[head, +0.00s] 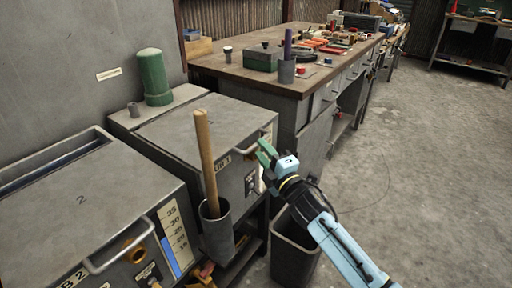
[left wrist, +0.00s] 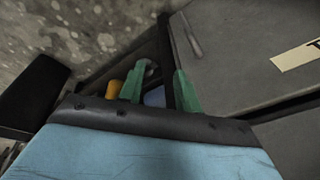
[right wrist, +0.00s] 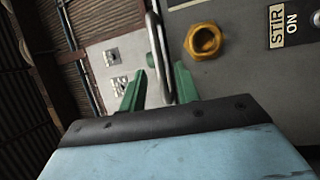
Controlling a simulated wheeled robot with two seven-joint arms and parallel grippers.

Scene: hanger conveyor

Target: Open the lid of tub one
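Tub one (head: 205,135) is a grey box behind tub two, with its flat grey lid lying closed. My right gripper (head: 268,152) is at its front right edge, by the lid handle. In the right wrist view, the metal handle (right wrist: 158,55) runs between the two green fingers of the right gripper (right wrist: 160,80), with gaps visible beside it. My left gripper is outside the head view. In the left wrist view, the left gripper's green fingers (left wrist: 155,85) are apart, beside a grey panel with nothing clearly held between them.
Tub two (head: 85,205) stands front left. A wooden stick (head: 205,150) stands upright in a grey cup (head: 217,235) before tub one. A dark bin (head: 293,250) is below my right arm. A cluttered workbench (head: 235,70) stands behind; the floor at right is clear.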

